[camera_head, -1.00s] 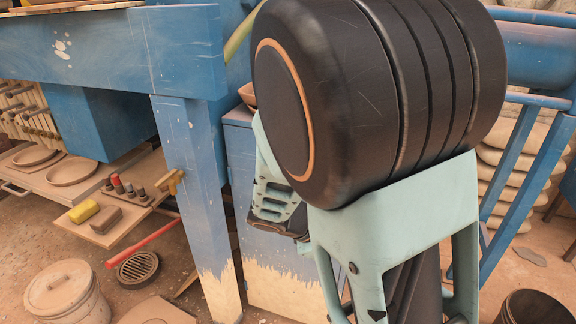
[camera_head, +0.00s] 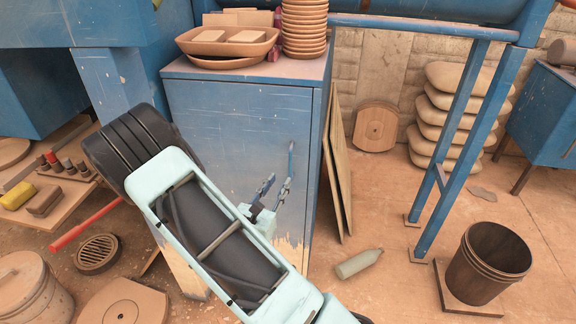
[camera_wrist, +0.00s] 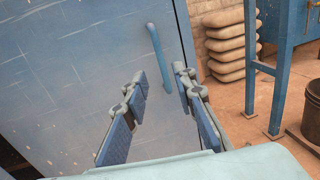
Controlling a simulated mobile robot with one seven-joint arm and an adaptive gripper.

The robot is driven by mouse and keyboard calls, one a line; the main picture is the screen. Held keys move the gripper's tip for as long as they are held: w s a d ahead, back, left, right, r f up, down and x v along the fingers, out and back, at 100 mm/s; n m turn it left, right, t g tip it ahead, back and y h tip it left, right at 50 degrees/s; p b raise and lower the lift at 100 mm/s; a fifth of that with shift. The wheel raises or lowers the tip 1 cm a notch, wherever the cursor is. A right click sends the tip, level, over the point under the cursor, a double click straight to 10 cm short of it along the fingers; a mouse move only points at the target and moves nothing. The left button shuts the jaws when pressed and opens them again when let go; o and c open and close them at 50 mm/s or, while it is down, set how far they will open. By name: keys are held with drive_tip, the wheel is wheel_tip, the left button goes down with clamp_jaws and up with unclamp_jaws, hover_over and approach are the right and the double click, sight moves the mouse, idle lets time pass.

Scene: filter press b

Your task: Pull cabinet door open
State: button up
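The blue cabinet (camera_head: 230,110) stands in the middle of the head view, its front door (camera_head: 225,130) shut. A thin vertical blue handle (camera_head: 291,160) sits near the door's right edge. In the wrist view the handle (camera_wrist: 159,57) is ahead of and slightly above the fingertips, on the scratched blue door (camera_wrist: 80,60). My gripper (camera_head: 275,187) is in front of the door, just below the handle. Its two fingers are apart in the wrist view (camera_wrist: 158,84), with nothing between them. The handle does not appear to be touched.
A bottle (camera_head: 358,263) lies on the floor. A blue frame post (camera_head: 462,145) and a bucket (camera_head: 488,262) stand further right.

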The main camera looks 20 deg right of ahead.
sight(290, 165)
drive_tip(key=x, duration=0.9)
drive_tip(key=shift+w+d, duration=0.2)
drive_tip(key=shift+d, duration=0.05)
clamp_jaws()
